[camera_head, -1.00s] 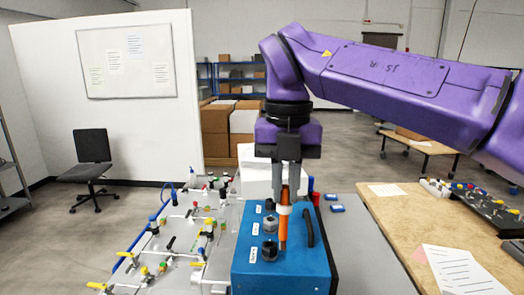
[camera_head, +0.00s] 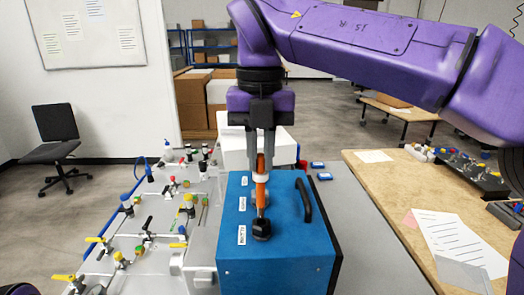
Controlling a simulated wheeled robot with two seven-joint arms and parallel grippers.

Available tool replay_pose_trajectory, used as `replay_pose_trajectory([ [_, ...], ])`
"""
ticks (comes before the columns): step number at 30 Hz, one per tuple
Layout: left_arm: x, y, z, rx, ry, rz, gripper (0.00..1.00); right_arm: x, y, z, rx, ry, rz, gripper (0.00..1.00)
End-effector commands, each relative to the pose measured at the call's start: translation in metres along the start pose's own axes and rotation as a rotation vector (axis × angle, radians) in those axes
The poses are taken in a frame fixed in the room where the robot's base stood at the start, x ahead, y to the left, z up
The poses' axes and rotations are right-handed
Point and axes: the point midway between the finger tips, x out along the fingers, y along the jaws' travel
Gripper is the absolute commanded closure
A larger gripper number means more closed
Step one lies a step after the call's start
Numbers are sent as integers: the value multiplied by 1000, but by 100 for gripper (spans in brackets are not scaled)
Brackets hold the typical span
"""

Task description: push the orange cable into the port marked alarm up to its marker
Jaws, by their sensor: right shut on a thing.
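The blue analyser box (camera_head: 285,255) stands on the grey bench with a row of ports on its top. The nearest port is a black gland (camera_head: 262,230), beside a small white label (camera_head: 241,235) that may read alarm, too small to be sure. My right gripper (camera_head: 261,152) points down and is shut on the upper part of the orange cable (camera_head: 262,194). The cable hangs upright, with a pale band (camera_head: 261,179) below the fingers. Its lower tip is at the top of the nearest gland; whether it has entered I cannot tell. My left gripper is not in view.
A black handle (camera_head: 304,200) rises from the box right of the ports. A panel of pipes and coloured valves (camera_head: 150,235) lies to the left. A white box (camera_head: 235,150) stands behind. A wooden table (camera_head: 400,205) with papers is on the right.

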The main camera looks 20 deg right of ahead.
Motion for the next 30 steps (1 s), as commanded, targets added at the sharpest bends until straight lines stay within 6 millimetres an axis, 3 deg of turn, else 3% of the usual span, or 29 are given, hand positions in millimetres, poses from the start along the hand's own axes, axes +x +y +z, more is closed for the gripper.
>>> replay_pose_trajectory([
  [30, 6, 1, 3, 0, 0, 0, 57, 10, 1, 4, -1, -1, 2, 100],
])
